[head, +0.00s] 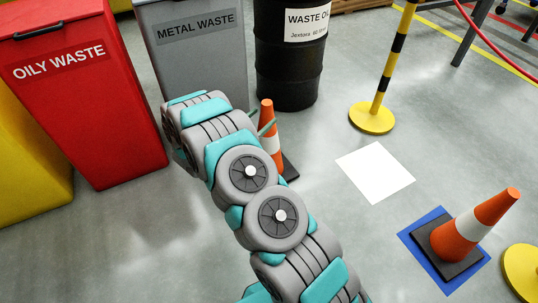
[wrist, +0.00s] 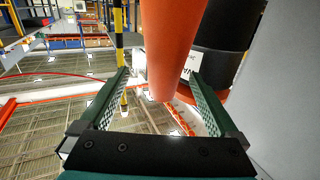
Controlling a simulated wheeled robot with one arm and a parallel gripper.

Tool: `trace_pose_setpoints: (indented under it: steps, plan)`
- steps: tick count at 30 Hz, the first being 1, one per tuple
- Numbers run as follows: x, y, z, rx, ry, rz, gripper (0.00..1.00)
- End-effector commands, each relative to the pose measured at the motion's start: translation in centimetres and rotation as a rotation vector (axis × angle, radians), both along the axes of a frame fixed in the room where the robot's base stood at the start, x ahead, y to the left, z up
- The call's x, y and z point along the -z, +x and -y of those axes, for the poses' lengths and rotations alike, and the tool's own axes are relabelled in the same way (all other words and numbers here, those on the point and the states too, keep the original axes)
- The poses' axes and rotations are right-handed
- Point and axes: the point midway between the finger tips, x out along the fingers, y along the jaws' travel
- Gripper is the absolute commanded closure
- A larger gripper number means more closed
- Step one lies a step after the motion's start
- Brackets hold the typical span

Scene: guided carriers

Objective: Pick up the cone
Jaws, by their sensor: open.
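An orange and white cone (head: 268,143) stands upright on a dark base on the floor, left of centre in the head view and partly hidden behind my arm. My gripper (head: 268,127) is at its upper part, with its thin green fingers just visible. In the wrist view the orange cone (wrist: 174,50) shows large between the two fingers of my open gripper (wrist: 160,75). I cannot tell whether either finger touches it. A second orange and white cone (head: 474,228) stands on a dark base on a blue square (head: 412,237) at the right.
A black waste-oil drum (head: 288,70), a grey metal-waste bin (head: 205,75) and a red oily-waste bin (head: 95,125) stand behind and left. A yellow-black post (head: 377,105) stands behind a white floor square (head: 375,172). The floor around this square is clear.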

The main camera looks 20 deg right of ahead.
Motion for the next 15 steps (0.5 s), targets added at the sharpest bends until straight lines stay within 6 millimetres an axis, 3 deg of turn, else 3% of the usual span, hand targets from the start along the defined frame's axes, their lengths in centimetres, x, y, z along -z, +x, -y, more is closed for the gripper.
trace_pose_setpoints:
  steps: [15]
  plan:
    - [0.5, 2.9, 4.5, 0.003, -0.001, 0.002, 0.04]
